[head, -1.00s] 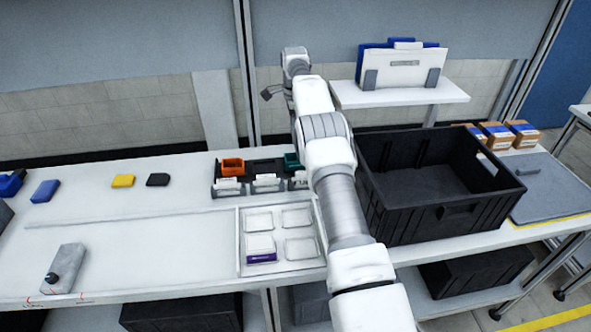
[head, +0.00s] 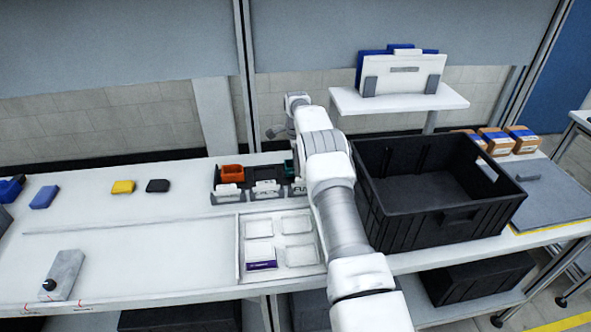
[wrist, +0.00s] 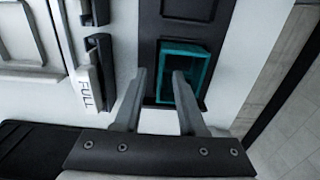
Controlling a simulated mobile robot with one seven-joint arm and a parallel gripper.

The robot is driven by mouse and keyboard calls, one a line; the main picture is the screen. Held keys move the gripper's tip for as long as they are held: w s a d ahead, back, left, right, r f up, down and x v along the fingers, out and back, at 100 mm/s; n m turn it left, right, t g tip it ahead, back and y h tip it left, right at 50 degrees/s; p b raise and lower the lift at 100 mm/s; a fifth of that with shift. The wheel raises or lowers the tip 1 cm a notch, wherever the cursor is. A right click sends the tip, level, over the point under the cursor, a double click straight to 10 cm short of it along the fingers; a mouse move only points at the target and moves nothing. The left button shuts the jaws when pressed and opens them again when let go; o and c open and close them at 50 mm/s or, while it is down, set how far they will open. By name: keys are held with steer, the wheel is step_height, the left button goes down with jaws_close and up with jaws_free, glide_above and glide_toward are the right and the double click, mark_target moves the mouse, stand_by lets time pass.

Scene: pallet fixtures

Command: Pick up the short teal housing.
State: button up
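The teal housing (wrist: 188,60) is an open, box-like piece sitting in a slot of the black rack in the wrist view. In the head view the teal housing (head: 289,166) is mostly hidden behind my arm. My gripper (wrist: 160,74) is open, with nothing between its fingers. In the wrist view its right finger overlaps the housing's near part and its left finger lies left of the housing. I cannot tell the height gap between fingers and housing.
The black rack (head: 263,188) also holds an orange housing (head: 232,170). A white tray (head: 240,262) with several compartments lies in front. A large black crate (head: 440,218) stands to the right. A label reading FULL (wrist: 86,92) shows by the rack. The table's left middle is mostly clear.

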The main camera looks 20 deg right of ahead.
steer(key=shift+c, duration=0.2)
jaws_close()
stand_by(1.1)
